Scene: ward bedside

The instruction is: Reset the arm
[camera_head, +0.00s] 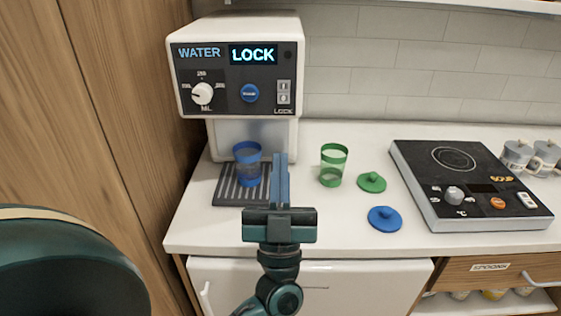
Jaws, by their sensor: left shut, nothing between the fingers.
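My left gripper (280,160) is in the middle of the view, fingers pointing away over the white counter. It is shut and empty. Its fingers show just right of a clear blue-rimmed cup (247,165) and hide part of the drip tray's right side. My right gripper is not in view.
A white water dispenser (235,55) reads "LOCK"; the blue cup stands on its dark drip tray (228,196). A green cup (333,165), green lid (372,182) and blue lid (385,218) are on the counter (345,225). A black cooker (440,160) and mugs (518,155) are right.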

